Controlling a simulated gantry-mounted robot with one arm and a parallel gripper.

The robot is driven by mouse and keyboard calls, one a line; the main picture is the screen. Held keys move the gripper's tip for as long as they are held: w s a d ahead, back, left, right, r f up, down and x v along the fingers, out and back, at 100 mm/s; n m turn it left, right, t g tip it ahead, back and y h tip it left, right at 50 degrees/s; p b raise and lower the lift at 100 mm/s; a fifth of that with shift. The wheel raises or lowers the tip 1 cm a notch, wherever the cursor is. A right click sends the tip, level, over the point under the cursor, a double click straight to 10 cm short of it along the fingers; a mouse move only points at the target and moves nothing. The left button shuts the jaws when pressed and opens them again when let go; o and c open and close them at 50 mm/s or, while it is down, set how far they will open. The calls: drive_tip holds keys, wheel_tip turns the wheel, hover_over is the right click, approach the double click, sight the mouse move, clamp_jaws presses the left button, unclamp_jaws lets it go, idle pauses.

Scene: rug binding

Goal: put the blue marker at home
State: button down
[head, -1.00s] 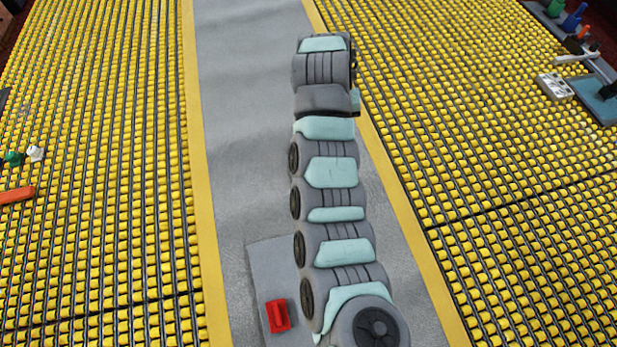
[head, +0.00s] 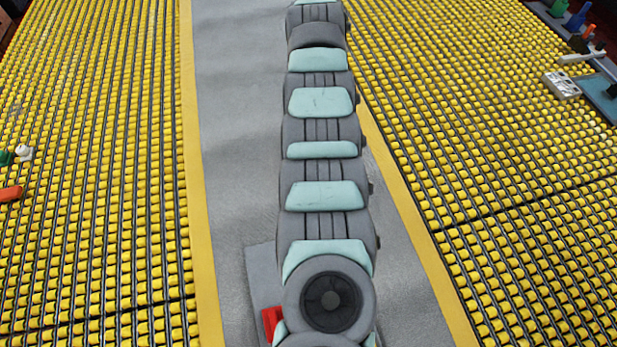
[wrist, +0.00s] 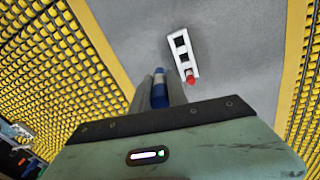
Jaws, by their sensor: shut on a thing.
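The blue marker (wrist: 159,90), with a pale band near its far end, is between the two grey fingers of my gripper (wrist: 159,80) in the wrist view. My gripper is shut on it. A white holder (wrist: 178,33) with dark square openings lies ahead and to the right of the marker, on the grey strip. A red marker-like thing (wrist: 190,78) is at the holder's near end. The blue marker is apart from the holder in the picture. The head view shows my arm, but not my gripper, the marker or that holder.
Yellow-and-black ribbed flooring (head: 100,150) flanks the grey strip (head: 235,120). At the head view's right edge are a white slotted block (head: 562,85), a blue-grey tray (head: 603,97) and a blue bottle (head: 577,18). A white spool-like thing (head: 24,153) and an orange piece (head: 10,193) are at left.

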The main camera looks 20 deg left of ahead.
drive_tip(key=shift+w+a+f+b, duration=0.1)
drive_tip(key=shift+a+f+b, duration=0.3)
drive_tip(key=shift+b, duration=0.3)
drive_tip(key=shift+f+b, duration=0.25)
drive_tip(key=shift+b, duration=0.15)
drive_tip(key=shift+r, duration=0.1)
drive_tip(key=shift+b, duration=0.4)
drive_tip(key=shift+s+a+f+g, duration=0.15)
drive_tip(key=shift+s+f+g, duration=0.1)
drive_tip(key=shift+s+g, duration=0.05)
drive_tip(key=shift+b, duration=0.35)
drive_tip(key=shift+f, duration=0.1)
